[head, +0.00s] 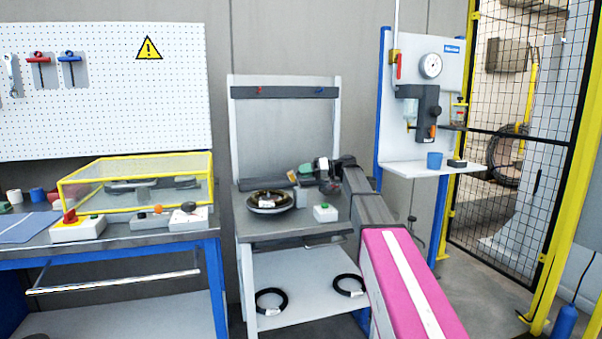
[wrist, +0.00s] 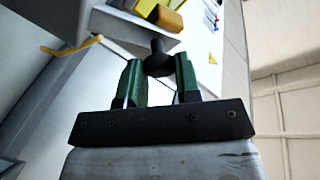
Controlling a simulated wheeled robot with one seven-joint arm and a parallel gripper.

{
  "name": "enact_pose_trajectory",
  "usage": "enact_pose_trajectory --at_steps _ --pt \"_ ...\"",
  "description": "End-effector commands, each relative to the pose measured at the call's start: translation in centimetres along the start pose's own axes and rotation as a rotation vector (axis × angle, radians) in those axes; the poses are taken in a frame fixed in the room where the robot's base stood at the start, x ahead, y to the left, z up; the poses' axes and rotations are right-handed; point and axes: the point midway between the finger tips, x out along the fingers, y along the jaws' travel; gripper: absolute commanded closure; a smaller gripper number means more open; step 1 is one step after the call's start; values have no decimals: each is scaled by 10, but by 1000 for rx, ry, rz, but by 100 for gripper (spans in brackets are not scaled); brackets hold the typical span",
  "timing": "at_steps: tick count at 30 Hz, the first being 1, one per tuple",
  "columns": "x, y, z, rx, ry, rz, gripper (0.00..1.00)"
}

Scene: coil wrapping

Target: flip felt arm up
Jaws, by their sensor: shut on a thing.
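My gripper (wrist: 158,72) has green fingers, one on each side of a dark round knob (wrist: 158,46) with a short post. It is shut on this knob. I cannot tell for sure that the knob belongs to the felt arm, whose shape is not clear. In the head view my gripper (head: 324,167) is at the back right of the small bench, right of and above a dark coil (head: 286,197) on a round grey base. My own arm hides part of the bench there.
A small box with a green button (head: 325,213) stands on the bench (head: 300,228) right of the coil. Two black rings (head: 271,301) lie on the lower shelf. A yellow-framed clear cover (head: 135,182) is at left. A panel with a gauge (head: 430,66) stands at right.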

Motion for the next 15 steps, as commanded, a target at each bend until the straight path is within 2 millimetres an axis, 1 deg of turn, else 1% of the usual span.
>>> enact_pose_trajectory --at_steps 6,15 --pt "-7 5 3 35 89 -82 100" --pt "-11 8 4 57 145 -134 100"
